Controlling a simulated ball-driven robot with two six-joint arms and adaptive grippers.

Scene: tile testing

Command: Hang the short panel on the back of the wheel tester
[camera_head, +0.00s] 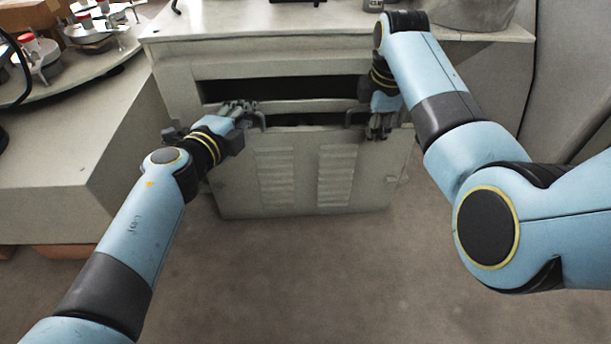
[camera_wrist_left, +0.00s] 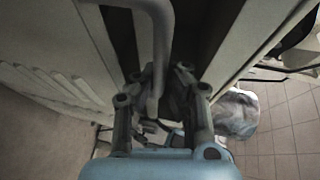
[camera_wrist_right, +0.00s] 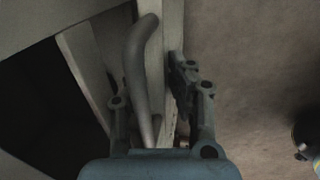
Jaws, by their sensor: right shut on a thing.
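The short panel (camera_head: 305,183) is a grey louvred plate with two bent handles along its top. It stands upright against the lower part of the wheel tester (camera_head: 225,68), below its dark opening. My right gripper (camera_head: 379,133) points down at the panel's upper right, shut on the panel by its right handle (camera_wrist_right: 137,75). My left gripper (camera_head: 247,108) is at the upper left, its fingers on either side of the left handle (camera_wrist_left: 161,45); a gap shows beside the handle, so it looks open. The panel's contact with the tester is hidden or too small to tell.
A grey bench (camera_head: 75,150) with metal fixtures stands at the left. A grey cabinet (camera_head: 567,70) stands at the right. The tester's top (camera_head: 215,20) lies behind my grippers. The floor (camera_head: 300,270) in front of the panel is clear.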

